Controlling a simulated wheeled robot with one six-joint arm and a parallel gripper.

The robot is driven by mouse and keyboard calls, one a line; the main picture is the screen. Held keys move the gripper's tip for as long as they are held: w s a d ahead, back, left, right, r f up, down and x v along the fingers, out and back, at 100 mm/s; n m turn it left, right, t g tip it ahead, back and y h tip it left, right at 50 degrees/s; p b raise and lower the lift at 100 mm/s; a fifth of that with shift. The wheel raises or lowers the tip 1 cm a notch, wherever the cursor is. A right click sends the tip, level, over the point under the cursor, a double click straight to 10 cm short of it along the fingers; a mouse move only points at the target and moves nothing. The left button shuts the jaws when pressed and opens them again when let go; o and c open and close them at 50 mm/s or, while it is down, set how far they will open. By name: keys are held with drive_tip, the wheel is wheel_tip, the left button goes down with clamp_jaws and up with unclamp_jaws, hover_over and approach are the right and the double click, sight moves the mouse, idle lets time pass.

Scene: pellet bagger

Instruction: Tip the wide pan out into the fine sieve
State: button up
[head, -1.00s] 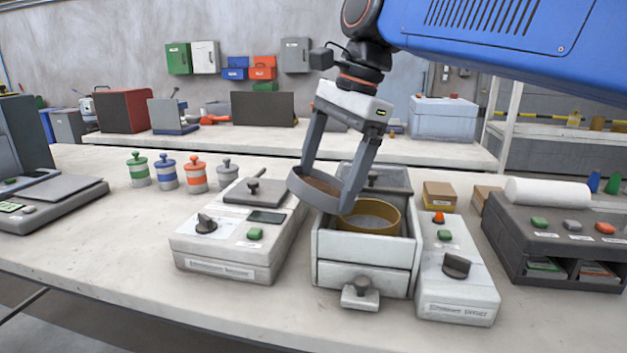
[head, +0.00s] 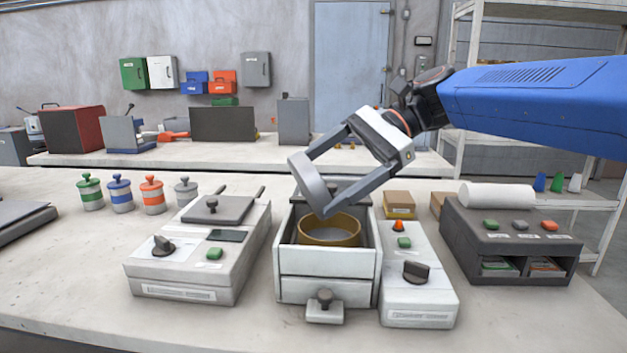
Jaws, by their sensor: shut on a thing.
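The pan is tipped steeply, almost on edge, above the sieve. Its inside is turned away, so I cannot tell what is left in it. The fine sieve (head: 330,240), a brass-coloured ring, sits inside an open white box. The pan's lower edge is just over the sieve's back rim; I cannot tell whether they touch. The inside of the sieve looks greyish, and its contents are unclear.
The white box (head: 326,262) has a dark knob at its front. A control unit with a dial (head: 418,290) stands close on its right, and a scale-like unit (head: 195,265) on its left. Several lidded jars (head: 152,195) stand further left. A dark unit with a white roll (head: 510,240) is at right.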

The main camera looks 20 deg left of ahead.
drive_tip(key=d+g+y, duration=0.1)
drive_tip(key=y, duration=0.1)
drive_tip(key=w+d+g+y, duration=0.1)
drive_tip(key=y, duration=0.1)
drive_tip(key=w+d+g+y, duration=0.1)
drive_tip(key=shift+w+f+g+y, duration=0.15)
drive_tip(key=shift+g+y, duration=0.25)
